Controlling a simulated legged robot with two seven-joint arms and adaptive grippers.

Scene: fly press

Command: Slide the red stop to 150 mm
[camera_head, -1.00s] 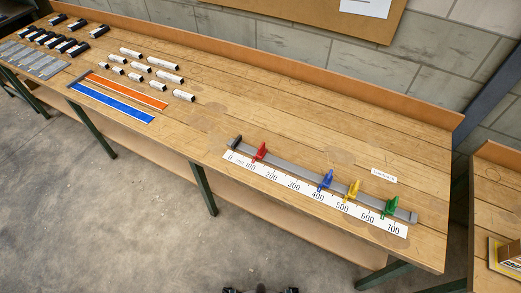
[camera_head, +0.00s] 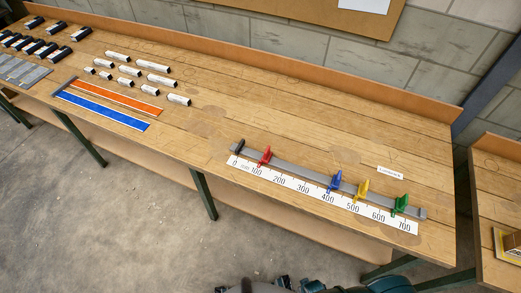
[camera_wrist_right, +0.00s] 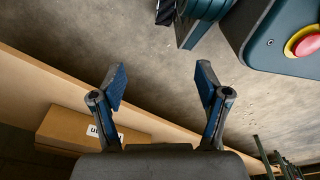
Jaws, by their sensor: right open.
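The red stop (camera_head: 265,156) stands upright on the grey rail (camera_head: 308,174) near its left end, close to the 100 mark of the white scale (camera_head: 327,196). The exact reading is too small to tell. A blue stop (camera_head: 336,181), a yellow stop (camera_head: 362,190) and a green stop (camera_head: 401,204) stand further right on the same rail. My right gripper (camera_wrist_right: 160,82) is open and empty in the right wrist view, with bare floor between its fingers, away from the rail. I cannot make out my left gripper in any view.
The bench (camera_head: 330,125) is clear behind the rail, apart from a small white label (camera_head: 390,172). Orange (camera_head: 122,98) and blue (camera_head: 105,111) strips and several white blocks lie left. The wrist view shows a cardboard box (camera_wrist_right: 75,128).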

